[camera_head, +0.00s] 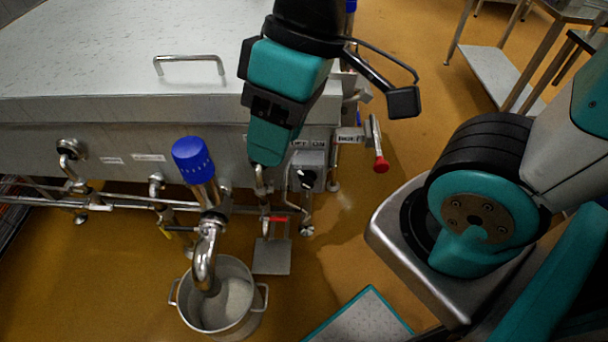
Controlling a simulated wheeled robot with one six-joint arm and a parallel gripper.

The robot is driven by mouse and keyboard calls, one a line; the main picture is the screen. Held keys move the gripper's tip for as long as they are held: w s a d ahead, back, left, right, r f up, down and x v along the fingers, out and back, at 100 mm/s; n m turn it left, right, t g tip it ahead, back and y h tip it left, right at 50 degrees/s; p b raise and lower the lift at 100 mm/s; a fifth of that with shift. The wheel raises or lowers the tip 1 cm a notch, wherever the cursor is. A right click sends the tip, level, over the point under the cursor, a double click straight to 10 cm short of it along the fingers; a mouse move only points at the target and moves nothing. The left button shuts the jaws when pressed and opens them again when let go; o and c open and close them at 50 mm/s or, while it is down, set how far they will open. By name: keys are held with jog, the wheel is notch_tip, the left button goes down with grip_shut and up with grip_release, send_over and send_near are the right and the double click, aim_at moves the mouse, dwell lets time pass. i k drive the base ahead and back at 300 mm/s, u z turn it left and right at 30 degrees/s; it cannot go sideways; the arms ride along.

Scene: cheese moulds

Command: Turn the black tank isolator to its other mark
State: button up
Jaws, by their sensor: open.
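The black isolator knob (306,178) sits on a small grey box at the right end of the steel tank (120,130). A label (308,143) reading OFF and ON is above it. The knob has a pale mark, but which word it points to is too small to tell. My gripper (262,190) hangs in front of the tank, just left of the isolator box and apart from the knob. Its fingers are small and partly hidden by the teal wrist; it is open, with nothing seen between them.
A blue-topped valve (193,160) and its pipe stand left of my gripper, above a steel pot (258,322). A red-handled valve (274,219) is below the gripper. Another red handle (381,164) sticks out right of the isolator. A steel table (500,75) stands at upper right.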

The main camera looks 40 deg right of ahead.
aim_at(307, 177)
jog(key=z, duration=2.25)
jog(key=k, duration=1.3)
jog(key=u, duration=1.85)
jog(key=i, duration=0.5)
jog(key=u, duration=0.15)
